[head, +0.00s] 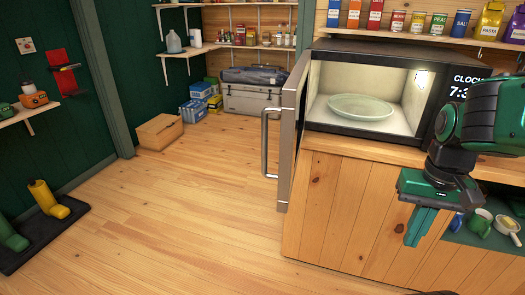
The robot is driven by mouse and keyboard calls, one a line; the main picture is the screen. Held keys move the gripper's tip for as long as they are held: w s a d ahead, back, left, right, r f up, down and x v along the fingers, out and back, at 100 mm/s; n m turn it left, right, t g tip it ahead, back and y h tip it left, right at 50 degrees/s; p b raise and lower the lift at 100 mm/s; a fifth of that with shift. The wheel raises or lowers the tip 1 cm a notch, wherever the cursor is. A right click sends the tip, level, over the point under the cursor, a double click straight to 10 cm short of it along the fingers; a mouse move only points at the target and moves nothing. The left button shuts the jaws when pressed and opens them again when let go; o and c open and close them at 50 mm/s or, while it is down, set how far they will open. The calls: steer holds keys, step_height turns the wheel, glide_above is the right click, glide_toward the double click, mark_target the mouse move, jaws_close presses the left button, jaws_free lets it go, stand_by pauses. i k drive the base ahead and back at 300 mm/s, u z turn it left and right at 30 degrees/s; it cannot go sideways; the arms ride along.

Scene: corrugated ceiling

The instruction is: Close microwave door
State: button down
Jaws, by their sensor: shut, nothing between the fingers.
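The microwave (345,50) stands on the wooden counter, its lit inside showing. Its door (292,130) is wide open, swung out on the left side and seen nearly edge-on. The door's long metal handle (266,143) faces left, away from the microwave. A pale round plate (361,107) lies inside. My gripper (416,241) points down in front of the counter, to the right of the door and below the microwave's right side. It is shut and empty, apart from the door.
The counter front (345,200) is close behind my gripper. A shelf with mugs (480,222) is at the right. Tins and packets line a shelf above the microwave. The wooden floor (190,225) left of the door is clear; a cardboard box (159,131) lies farther back.

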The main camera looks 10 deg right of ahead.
mark_target(292, 112)
steer(key=u, duration=1.35)
steer(key=k, duration=1.75)
steer(key=z, duration=1.1)
steer(key=i, duration=1)
